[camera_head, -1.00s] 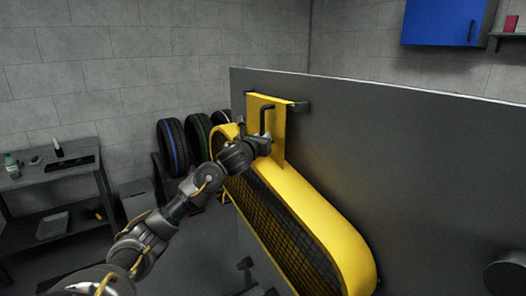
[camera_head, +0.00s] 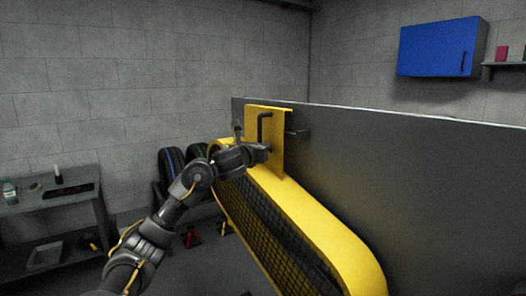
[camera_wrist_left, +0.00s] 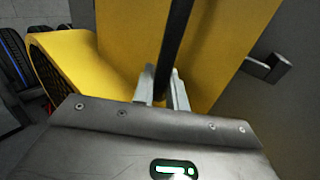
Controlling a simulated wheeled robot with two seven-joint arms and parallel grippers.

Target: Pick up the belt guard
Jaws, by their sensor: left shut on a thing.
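The belt guard (camera_head: 312,212) is a long yellow cover with a dark mesh side, and a flat yellow plate stands up at its far end. A black bar handle (camera_head: 260,127) sits on that plate. My left gripper (camera_head: 264,152) is at the lower part of the handle. In the left wrist view its fingers (camera_wrist_left: 163,92) are shut around the black handle (camera_wrist_left: 177,35), with the yellow plate of the guard (camera_wrist_left: 225,35) behind. My right gripper is not in view.
The guard is in front of a tall grey panel (camera_head: 430,185). A dark hook (camera_head: 298,133) sticks out of the panel beside the plate, below its top edge. Tyres (camera_head: 171,162) and red stands (camera_head: 192,237) are behind my arm. A side table (camera_head: 50,200) is at the left.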

